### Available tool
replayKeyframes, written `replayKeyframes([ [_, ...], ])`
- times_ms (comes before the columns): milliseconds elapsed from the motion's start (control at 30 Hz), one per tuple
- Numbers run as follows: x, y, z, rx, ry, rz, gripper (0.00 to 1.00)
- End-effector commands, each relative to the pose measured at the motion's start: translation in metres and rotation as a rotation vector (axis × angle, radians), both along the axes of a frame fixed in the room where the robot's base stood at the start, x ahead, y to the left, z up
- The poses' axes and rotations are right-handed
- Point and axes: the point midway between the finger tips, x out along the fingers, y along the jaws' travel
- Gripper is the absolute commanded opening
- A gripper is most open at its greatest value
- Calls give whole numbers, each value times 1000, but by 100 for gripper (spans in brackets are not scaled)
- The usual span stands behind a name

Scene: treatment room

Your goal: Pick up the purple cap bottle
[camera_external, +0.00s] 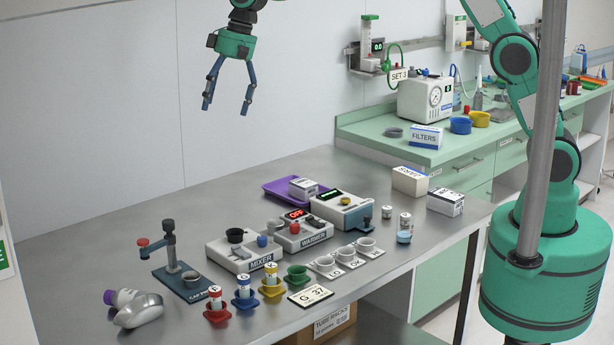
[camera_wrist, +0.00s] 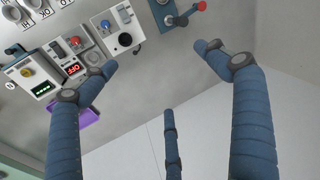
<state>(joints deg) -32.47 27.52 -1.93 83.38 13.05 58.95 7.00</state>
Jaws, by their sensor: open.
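The purple cap bottle (camera_external: 124,297) lies on its side at the near left of the steel table (camera_external: 120,235) in the external view. Its purple cap points left, and its white body lies against a shiny metal dish (camera_external: 142,313), which hides part of it. My gripper (camera_external: 227,108) is open and empty, high above the back of the table, up and to the right of the bottle. The wrist view shows its blue fingers (camera_wrist: 158,72) spread apart with nothing between them. The bottle is not seen in the wrist view.
A press-like stand (camera_external: 185,278) with a red knob stands right of the bottle. The mixer (camera_external: 238,252), warmer (camera_external: 300,235) and several coloured cups with tubes stand farther right. A purple tray (camera_external: 280,192) lies behind them. The table's back left is clear.

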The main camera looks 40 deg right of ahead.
Motion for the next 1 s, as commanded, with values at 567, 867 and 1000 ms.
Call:
replayKeyframes([
  [567, -10, 182, -134, 3, 104, 108, 88],
  [867, -40, 263, -213, -2, 156, 160, 88],
  [1000, -53, 288, -240, -3, 173, 177, 88],
])
